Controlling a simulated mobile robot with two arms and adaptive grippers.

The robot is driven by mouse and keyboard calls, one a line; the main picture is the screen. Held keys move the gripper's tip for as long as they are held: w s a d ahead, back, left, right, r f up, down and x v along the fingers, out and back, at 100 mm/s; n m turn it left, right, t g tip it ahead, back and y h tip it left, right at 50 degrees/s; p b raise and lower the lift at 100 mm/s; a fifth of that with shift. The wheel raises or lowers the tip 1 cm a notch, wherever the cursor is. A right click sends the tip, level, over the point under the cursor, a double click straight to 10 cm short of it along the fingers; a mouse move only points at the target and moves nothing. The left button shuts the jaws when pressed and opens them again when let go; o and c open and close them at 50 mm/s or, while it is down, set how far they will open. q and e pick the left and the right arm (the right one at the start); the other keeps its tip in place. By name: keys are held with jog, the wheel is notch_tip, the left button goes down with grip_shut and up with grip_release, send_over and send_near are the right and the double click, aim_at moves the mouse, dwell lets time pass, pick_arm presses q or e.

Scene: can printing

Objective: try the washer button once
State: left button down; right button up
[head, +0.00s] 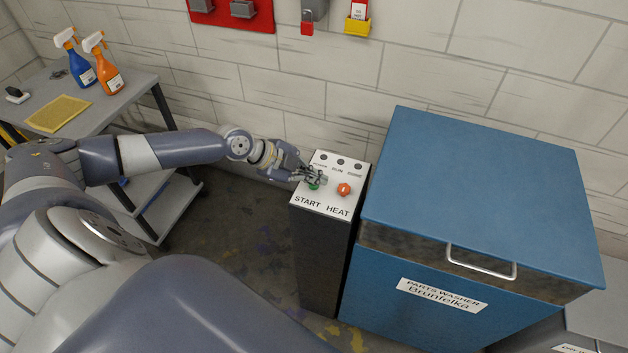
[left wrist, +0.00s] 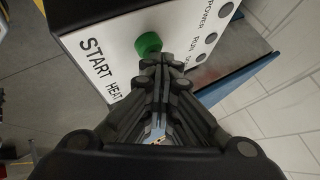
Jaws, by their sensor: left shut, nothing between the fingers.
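The control post (head: 325,240) has a white sloped panel with a green START button (head: 314,185) and an orange HEAT knob (head: 344,189). My left gripper (head: 318,179) is shut and empty, with its fingertips at the green button. In the left wrist view the green button (left wrist: 148,44) shows just beyond the shut fingertips (left wrist: 160,62); I cannot tell whether they touch it. The HEAT knob is hidden behind the fingers there. Three dark indicator lamps, two of them labelled POWER and RUN, line the panel's upper edge. My right gripper is not in view.
The blue parts washer (head: 480,180) with a closed lid and front handle (head: 481,262) stands right of the post. A grey cart (head: 135,95) at the left carries two spray bottles and a yellow pad (head: 58,113). A brick wall stands behind. Floor before the post is clear.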

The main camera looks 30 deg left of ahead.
pick_arm(q)
jog(key=shift+f, duration=0.25)
jog(key=shift+r, duration=0.15)
jog(key=shift+r+p, duration=0.7)
jog(key=shift+r, duration=0.45)
jog(key=shift+r, duration=0.15)
notch_tip(320, 180, up, 5)
jog(key=p, duration=0.3)
dwell(0.6)
